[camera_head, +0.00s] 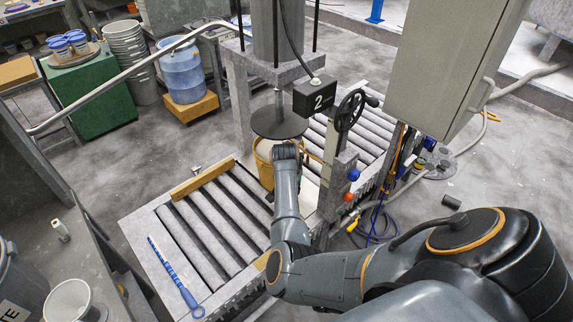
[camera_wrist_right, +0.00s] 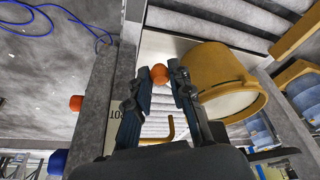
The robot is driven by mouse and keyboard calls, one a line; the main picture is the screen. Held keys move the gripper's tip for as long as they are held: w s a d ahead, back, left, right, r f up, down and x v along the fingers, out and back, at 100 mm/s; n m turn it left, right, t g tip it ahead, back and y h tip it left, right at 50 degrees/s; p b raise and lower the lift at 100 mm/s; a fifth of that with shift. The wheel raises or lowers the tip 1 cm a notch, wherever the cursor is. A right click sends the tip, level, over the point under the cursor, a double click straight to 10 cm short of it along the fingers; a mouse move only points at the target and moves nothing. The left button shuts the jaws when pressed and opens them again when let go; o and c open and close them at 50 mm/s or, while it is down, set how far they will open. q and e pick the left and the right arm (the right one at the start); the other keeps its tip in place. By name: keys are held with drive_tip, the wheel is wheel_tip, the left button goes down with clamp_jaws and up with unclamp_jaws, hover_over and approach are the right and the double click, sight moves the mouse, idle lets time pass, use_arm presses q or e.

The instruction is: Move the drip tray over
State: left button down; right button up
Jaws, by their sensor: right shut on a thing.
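My right gripper (camera_head: 285,150) is beside the yellow pail (camera_head: 264,165) under the press plate (camera_head: 279,122). In the right wrist view, its fingertips (camera_wrist_right: 160,76) close on an orange knob (camera_wrist_right: 160,73). A pale flat surface, apparently the drip tray (camera_wrist_right: 156,48), lies behind the fingers; whether the knob is fixed to it is hidden. It shows in the head view as a pale strip (camera_head: 311,188) right of the pail. The yellow pail (camera_wrist_right: 220,70) is close to the right finger in the wrist view. My left gripper is not in view.
The press post has a handwheel (camera_head: 350,109), a blue button (camera_head: 354,175) and an orange button (camera_head: 348,197). A grey cabinet (camera_head: 440,60) stands at the right.

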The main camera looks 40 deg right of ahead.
drive_tip(key=shift+s+d+p, duration=0.3)
drive_tip(key=shift+d, duration=0.2)
drive_tip(key=shift+s+d+p, duration=0.25)
drive_tip(key=shift+s+d, duration=0.05)
drive_tip(key=shift+d, duration=0.2)
drive_tip(key=shift+o, duration=0.2)
drive_tip(key=shift+d, duration=0.1)
drive_tip(key=shift+s+d, duration=0.1)
drive_tip(key=shift+s+d, duration=0.3)
drive_tip(key=shift+d, duration=0.55)
drive_tip(key=o, duration=0.8)
drive_tip(key=shift+r, duration=0.1)
drive_tip(key=shift+o, duration=0.8)
drive_tip(key=shift+d, duration=0.1)
drive_tip(key=v, duration=1.2)
